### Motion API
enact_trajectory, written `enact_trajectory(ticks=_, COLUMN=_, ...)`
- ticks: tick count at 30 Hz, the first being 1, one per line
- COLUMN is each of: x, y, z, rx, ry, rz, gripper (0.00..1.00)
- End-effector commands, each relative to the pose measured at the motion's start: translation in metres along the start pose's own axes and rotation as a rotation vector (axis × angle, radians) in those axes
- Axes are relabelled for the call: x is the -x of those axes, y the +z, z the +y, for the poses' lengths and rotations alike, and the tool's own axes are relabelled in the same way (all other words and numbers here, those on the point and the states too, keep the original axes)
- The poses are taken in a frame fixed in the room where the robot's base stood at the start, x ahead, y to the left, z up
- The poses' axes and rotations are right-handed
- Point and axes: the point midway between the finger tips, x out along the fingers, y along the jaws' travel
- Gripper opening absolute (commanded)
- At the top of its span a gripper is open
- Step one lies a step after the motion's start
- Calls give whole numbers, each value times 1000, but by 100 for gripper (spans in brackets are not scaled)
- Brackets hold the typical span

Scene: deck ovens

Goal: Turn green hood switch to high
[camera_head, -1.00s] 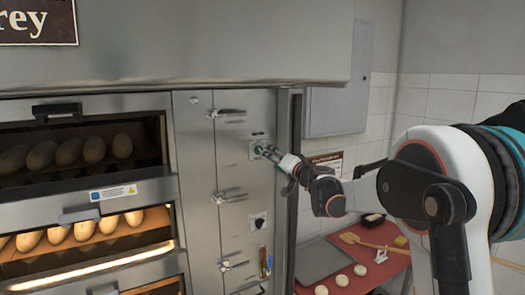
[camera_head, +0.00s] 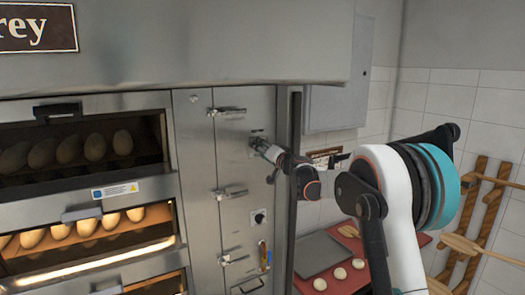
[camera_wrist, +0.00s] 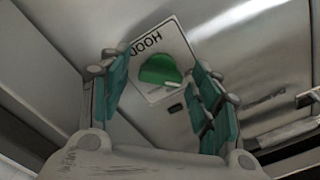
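The green hood switch (camera_wrist: 160,69) is a rounded knob with a white mark at its edge. It sits on a white plate (camera_wrist: 176,42) lettered HOOD, which appears tilted in the wrist view. My gripper (camera_wrist: 156,64) is open, with one teal-padded finger on each side of the knob. The left finger is apart from the knob. The right finger is close to it, and I cannot tell if they touch. In the head view my gripper (camera_head: 259,142) is at the upper part of the oven's steel side panel (camera_head: 234,165) and mostly hides the switch.
A second, dark knob (camera_head: 259,218) is lower on the panel. Metal latches (camera_head: 231,193) stick out left of it. Oven decks with loaves (camera_head: 60,230) stand at the left. A red table (camera_head: 330,278) with a grey tray (camera_head: 322,254) and dough balls is below right.

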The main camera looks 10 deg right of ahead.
Motion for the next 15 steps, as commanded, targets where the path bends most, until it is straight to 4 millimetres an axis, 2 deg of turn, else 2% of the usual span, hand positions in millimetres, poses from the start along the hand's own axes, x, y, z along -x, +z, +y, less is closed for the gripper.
enact_trajectory(ticks=1, x=0, y=0, z=0, rx=0, ry=0, rz=0, gripper=42)
enact_trajectory(ticks=5, x=0, y=0, z=0, rx=0, ry=0, rz=0, gripper=14)
enact_trajectory(ticks=15, x=0, y=0, z=0, rx=-23, ry=0, rz=0, gripper=14)
